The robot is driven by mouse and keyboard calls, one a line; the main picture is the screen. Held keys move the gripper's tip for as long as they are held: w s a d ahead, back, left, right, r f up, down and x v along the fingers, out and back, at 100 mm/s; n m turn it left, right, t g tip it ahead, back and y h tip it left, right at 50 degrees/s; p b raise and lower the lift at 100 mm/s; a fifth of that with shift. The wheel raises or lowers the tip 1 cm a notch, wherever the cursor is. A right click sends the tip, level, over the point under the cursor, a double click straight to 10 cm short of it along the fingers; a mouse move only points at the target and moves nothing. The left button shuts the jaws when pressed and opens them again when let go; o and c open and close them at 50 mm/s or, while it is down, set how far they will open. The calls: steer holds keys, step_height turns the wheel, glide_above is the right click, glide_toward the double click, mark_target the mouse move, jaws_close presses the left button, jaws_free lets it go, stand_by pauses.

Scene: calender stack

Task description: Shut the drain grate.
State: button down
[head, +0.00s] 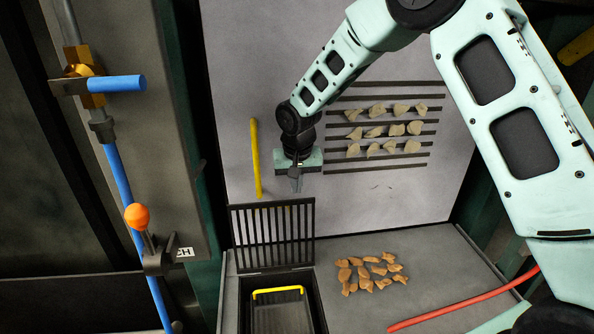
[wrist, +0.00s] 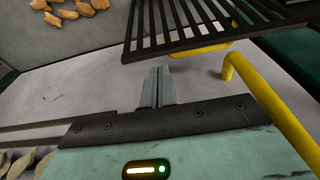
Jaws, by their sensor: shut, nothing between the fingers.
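The drain grate (head: 272,236) is a dark barred panel, raised open at the back edge of a dark rectangular drain box (head: 321,312). The box's opening is uncovered, and a yellow handle (head: 278,290) shows inside it. My gripper (head: 295,186) is shut and empty, just beyond the grate's top edge, near its right corner. In the wrist view the shut fingers (wrist: 157,84) point toward the grate (wrist: 205,22), with a visible gap between them.
A yellow bar (head: 255,158) stands left of my gripper. Pale chunks (head: 377,131) lie on dark slats to the right. Orange-brown chunks (head: 365,272) lie right of the drain. A blue pipe (head: 125,190) with an orange-knobbed lever (head: 137,216) runs at left. A red rod (head: 465,300) lies lower right.

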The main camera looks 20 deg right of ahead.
steer(key=shift+w+f, duration=0.15)
steer(key=shift+f, duration=0.55)
steer(key=shift+w+f, duration=0.1)
steer(key=shift+f, duration=0.6)
steer(key=shift+s, duration=0.15)
